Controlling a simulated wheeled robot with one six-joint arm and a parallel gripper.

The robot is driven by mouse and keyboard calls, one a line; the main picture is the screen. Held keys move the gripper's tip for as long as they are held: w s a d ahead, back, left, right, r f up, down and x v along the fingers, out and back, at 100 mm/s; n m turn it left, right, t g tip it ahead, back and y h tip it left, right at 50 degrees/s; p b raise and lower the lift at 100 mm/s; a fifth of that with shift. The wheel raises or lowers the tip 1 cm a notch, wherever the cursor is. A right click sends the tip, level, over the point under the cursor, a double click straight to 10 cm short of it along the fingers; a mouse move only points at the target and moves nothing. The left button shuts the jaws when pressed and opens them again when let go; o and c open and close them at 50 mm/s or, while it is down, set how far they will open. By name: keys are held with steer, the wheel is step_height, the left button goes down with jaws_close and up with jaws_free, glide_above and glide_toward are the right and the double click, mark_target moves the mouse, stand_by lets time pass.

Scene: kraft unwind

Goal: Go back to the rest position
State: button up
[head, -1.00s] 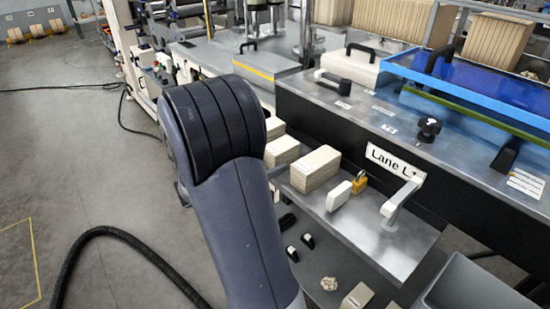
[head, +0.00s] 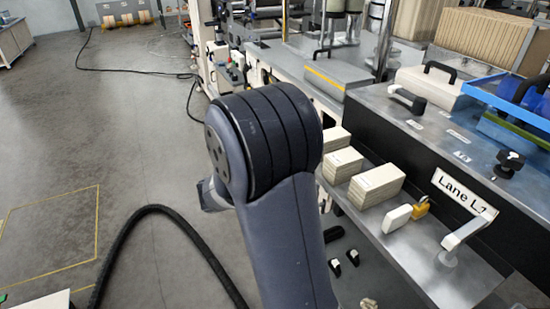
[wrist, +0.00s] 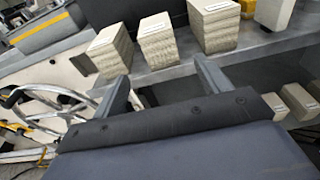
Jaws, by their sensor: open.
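My gripper (wrist: 162,88) shows in the wrist view with its two fingers well apart and nothing between them. Beyond the fingers, several tan stacks (wrist: 158,42) stand on a metal shelf, apart from the fingers. In the head view my arm's dark grey links fill the middle and hide part of the shelf; the gripper itself does not show there.
The metal shelf (head: 420,262) carries tan stacks (head: 377,184), a white block (head: 397,218), a yellow padlock (head: 421,207) and a white handle (head: 466,234). A black cable (head: 150,212) lies on the open floor at left.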

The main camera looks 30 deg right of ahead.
mark_target(332, 160)
steer(key=d, duration=0.3)
steer(key=s+d+f, duration=0.1)
steer(key=d, duration=0.7)
steer(key=shift+s+d+f, duration=0.1)
steer(key=shift+s+f, duration=0.1)
steer(key=shift+f, duration=0.2)
steer(key=shift+d+r, duration=0.1)
steer(key=shift+d, duration=0.3)
steer(key=shift+a+r, duration=0.15)
steer(key=shift+r, duration=1.35)
